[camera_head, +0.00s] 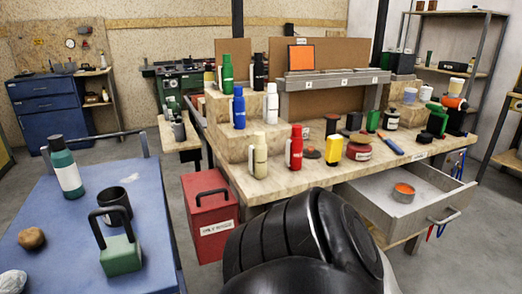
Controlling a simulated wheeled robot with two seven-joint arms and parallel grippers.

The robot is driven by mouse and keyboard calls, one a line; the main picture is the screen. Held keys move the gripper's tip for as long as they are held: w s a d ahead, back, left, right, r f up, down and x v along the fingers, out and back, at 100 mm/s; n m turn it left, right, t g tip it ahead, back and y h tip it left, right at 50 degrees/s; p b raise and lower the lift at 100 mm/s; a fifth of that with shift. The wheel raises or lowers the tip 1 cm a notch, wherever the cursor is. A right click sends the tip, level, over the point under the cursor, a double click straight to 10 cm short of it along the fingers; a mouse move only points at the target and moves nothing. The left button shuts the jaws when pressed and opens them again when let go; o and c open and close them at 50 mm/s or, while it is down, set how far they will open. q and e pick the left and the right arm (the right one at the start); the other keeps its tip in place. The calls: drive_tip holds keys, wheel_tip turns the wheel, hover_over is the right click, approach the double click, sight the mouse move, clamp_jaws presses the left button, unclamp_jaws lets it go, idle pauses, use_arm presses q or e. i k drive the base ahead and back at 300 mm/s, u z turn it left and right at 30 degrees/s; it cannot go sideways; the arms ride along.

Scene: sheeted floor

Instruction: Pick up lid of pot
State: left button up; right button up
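No pot or pot lid can be made out for certain. The closest in look is a low red round container (358,151) with a dark top, on the wooden workbench (262,188). A small orange-topped round tin (404,193) lies in the open drawer (375,195) below the bench top. Neither gripper shows in the head view. A large black rounded shape, likely part of my own arm, fills the bottom middle and hides the floor and the bench's lower front.
A blue table (150,222) at left holds a green bottle (66,170), a black mug (115,203), a green block with a black handle (120,254) and a brown ball (32,238). A red box (208,222) stands on the floor between. Several bottles crowd the bench.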

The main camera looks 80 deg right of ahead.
sight(310, 152)
drive_tip(key=z, duration=2.8)
